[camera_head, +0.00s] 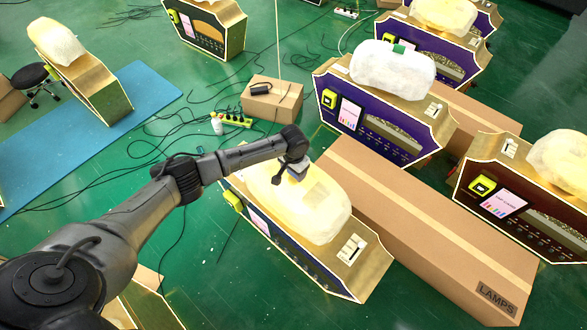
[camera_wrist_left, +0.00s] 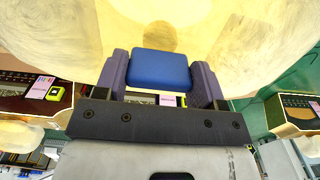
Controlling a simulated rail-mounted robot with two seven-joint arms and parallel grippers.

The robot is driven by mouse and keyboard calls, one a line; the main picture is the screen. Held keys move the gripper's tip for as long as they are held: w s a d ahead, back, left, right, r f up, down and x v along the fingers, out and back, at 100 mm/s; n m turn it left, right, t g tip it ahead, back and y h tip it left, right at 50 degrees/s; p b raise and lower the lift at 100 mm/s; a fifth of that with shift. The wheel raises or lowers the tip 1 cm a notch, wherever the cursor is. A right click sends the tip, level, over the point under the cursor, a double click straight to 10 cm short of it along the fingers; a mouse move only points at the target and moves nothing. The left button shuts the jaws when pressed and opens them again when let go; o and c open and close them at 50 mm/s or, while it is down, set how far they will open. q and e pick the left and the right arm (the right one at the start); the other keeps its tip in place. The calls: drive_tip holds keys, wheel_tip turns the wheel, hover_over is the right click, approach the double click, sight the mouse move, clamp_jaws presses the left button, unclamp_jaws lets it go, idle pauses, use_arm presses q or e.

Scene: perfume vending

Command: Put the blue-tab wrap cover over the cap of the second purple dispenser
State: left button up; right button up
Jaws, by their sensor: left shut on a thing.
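The cream wrap cover (camera_head: 325,212) sits over the top of the nearest dispenser (camera_head: 355,275), which has a dark front. My left gripper (camera_head: 296,172) reaches down to the cover's upper part. In the left wrist view, the gripper (camera_wrist_left: 160,75) is shut on the blue tab (camera_wrist_left: 160,69), and the pale cover (camera_wrist_left: 240,40) spreads beyond it. A purple dispenser (camera_head: 378,138) stands behind to the right, with a whitish cover (camera_head: 392,75) bearing a green tab (camera_head: 399,49). Another purple dispenser (camera_head: 430,57) stands farther back. Any cap under the covers is hidden. My right gripper is not in view.
A long cardboard box (camera_head: 420,220) marked LAMPS lies right of the nearest dispenser. A dark red dispenser (camera_head: 510,210) stands at the right.

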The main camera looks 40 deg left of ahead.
use_arm(q)
drive_tip(key=shift+f, duration=0.15)
drive_tip(key=o, duration=1.3)
wheel_tip(320, 180, up, 14)
drive_tip(key=p, duration=0.3)
drive_tip(key=shift+p, duration=0.4)
drive_tip(key=shift+f, duration=0.1)
